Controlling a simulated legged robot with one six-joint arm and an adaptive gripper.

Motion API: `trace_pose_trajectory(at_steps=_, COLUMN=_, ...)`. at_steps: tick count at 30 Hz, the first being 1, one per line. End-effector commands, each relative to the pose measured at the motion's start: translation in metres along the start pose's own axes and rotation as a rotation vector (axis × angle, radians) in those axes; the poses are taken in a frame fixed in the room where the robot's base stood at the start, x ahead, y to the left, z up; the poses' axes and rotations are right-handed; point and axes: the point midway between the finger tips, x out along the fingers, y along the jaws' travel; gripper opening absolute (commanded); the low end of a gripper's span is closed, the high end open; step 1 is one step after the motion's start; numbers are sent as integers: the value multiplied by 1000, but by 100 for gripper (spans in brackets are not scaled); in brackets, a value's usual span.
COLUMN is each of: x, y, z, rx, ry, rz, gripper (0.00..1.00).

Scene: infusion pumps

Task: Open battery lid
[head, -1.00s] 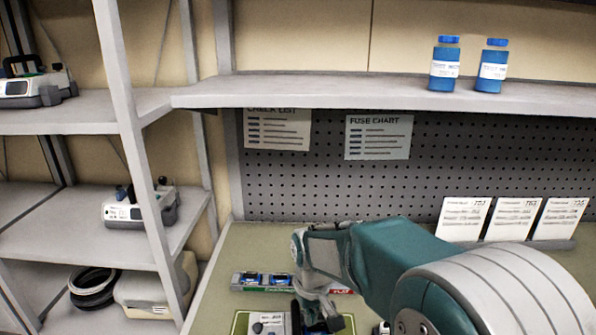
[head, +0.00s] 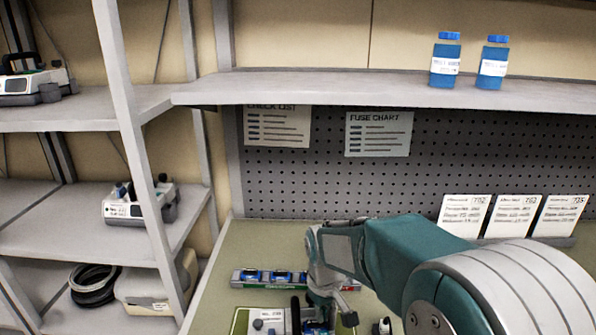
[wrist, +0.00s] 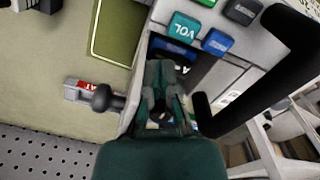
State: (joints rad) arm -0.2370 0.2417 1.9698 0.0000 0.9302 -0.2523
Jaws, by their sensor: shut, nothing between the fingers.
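The infusion pump (head: 268,321) lies at the bottom edge of the head view, partly cut off. In the wrist view its pale body (wrist: 247,82) carries a teal VOL button (wrist: 184,27), a blue button (wrist: 217,42) and a black handle (wrist: 245,112). A dark recess with a blue part (wrist: 172,48) shows just past the fingers. I cannot tell whether a lid covers part of it. My gripper (wrist: 164,98) is shut and empty, its fingers at the near edge of this recess. Contact is unclear. In the head view my gripper (head: 326,285) is over the pump's right side.
A tray (head: 240,281) with several blue batteries (head: 283,277) lies behind the pump. A dark knob (wrist: 102,98) sticks out beside the fingers in the wrist view. Cards stand at the back right. Shelves with more pumps are on the left. The bench left of the tray is clear.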

Motion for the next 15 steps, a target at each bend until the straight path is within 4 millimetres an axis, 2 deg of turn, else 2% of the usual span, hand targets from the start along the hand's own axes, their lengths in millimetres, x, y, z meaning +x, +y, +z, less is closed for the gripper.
trace_pose_trajectory(at_steps=15, x=0, y=14, z=7, rx=0, ry=0, rz=0, gripper=0)
